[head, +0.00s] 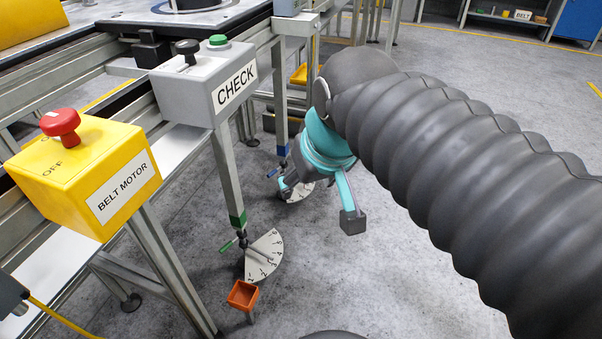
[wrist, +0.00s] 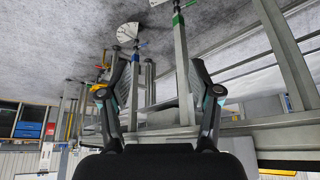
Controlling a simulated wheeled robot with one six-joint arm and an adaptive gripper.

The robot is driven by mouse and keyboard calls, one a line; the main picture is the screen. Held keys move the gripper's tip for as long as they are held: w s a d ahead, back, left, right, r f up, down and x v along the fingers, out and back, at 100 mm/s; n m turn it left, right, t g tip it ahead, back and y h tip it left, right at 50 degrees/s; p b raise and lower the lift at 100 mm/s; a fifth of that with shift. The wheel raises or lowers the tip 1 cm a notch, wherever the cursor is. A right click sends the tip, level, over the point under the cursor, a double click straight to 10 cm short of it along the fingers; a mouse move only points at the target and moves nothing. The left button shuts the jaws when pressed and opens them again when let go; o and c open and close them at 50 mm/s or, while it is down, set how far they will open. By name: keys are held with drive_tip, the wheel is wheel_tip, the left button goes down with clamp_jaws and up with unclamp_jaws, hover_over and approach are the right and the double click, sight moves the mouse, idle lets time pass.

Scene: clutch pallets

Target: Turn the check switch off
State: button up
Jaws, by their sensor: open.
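The grey CHECK box (head: 205,90) stands on a post at the left of the head view. A black knob switch (head: 187,48) and a green button (head: 218,40) sit on its top. The knob's exact setting is too small to read. My gripper (head: 318,205) is to the right of the box and lower in the picture, apart from it, with its fingers spread. In the wrist view my gripper (wrist: 158,64) is open and empty. The switch cannot be made out there; posts, one with a green collar (wrist: 178,20), show beyond the fingers.
Metal frame rails run behind both boxes. A small orange tray (head: 243,295) and a dial plate (head: 264,256) are low beside the post. Floor is open at the right.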

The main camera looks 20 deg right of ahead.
drive_tip(key=shift+s+d+f, duration=0.1)
drive_tip(key=shift+s+f, duration=0.15)
drive_tip(key=shift+f, duration=0.3)
drive_tip(key=shift+s+d+f, duration=0.1)
drive_tip(key=shift+s+f, duration=0.15)
drive_tip(key=shift+f, duration=0.25)
drive_tip(key=shift+m, duration=0.4)
drive_tip(key=f, duration=0.1)
drive_tip(key=s+f, duration=0.1)
drive_tip(key=f, duration=0.1)
drive_tip(key=s+d+f, duration=0.1)
drive_tip(key=f, duration=0.1)
drive_tip(key=shift+s, duration=0.25)
